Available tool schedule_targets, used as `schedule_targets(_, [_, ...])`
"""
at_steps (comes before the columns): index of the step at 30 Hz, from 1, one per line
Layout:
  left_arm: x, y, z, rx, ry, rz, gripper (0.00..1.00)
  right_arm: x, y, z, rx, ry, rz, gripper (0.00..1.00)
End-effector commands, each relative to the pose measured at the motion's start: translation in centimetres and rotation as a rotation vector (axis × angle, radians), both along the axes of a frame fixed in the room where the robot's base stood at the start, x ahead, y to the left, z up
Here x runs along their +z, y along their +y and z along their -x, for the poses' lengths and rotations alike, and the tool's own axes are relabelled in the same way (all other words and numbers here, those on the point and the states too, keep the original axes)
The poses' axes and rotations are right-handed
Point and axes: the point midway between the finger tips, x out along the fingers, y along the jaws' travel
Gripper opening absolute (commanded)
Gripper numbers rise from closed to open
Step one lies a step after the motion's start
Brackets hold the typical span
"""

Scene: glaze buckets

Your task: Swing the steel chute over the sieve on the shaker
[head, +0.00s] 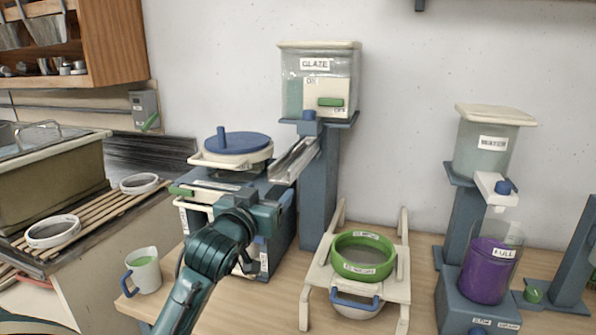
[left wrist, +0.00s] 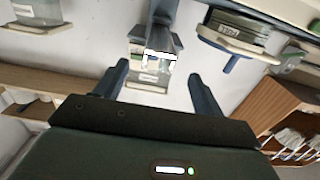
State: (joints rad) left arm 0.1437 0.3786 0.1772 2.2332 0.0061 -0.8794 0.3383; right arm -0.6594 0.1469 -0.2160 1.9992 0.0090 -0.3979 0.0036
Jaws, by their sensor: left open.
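The steel chute (head: 294,160) slopes down to the left from under the glaze hopper (head: 318,80), its lower end near the blue machine (head: 270,225). In the left wrist view, the bright chute (left wrist: 160,45) shows upside down between my fingers. A green-rimmed sieve (head: 363,272) sits on a cream frame (head: 320,280) in front, to the right of the chute's end. My left gripper (head: 264,198) is in front of the blue machine, below the chute's lower end. Its fingers (left wrist: 160,86) are apart with nothing between them in the left wrist view. My right gripper is not in view.
A blue round lid (head: 237,143) tops the blue machine. A water hopper (head: 486,145) and a purple-filled cylinder (head: 487,268) stand at right. A cup (head: 143,272) stands front left. Two white rings, one of them nearer (head: 52,232), lie on a slatted rack.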

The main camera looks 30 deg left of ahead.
Motion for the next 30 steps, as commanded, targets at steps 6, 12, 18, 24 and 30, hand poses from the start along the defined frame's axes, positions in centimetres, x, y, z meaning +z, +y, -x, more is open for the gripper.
schedule_targets(6, [0.3, 1.0, -4.2, 0.0, 0.001, 0.0, 0.69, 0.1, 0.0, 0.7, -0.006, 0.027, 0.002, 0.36])
schedule_targets(12, [0.2, 1.9, -8.1, 0.0, 0.001, 0.001, 0.69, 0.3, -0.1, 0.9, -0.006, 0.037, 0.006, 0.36])
schedule_targets(18, [0.1, 2.5, -10.6, -0.001, 0.001, 0.0, 0.69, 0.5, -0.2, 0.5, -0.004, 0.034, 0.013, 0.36])
schedule_targets(24, [0.0, 2.7, -11.6, -0.001, 0.0, -0.001, 0.69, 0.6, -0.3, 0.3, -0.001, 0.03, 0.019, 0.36])
schedule_targets(30, [-0.1, 2.7, -11.6, -0.002, 0.001, -0.001, 0.69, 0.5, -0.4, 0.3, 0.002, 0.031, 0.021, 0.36])
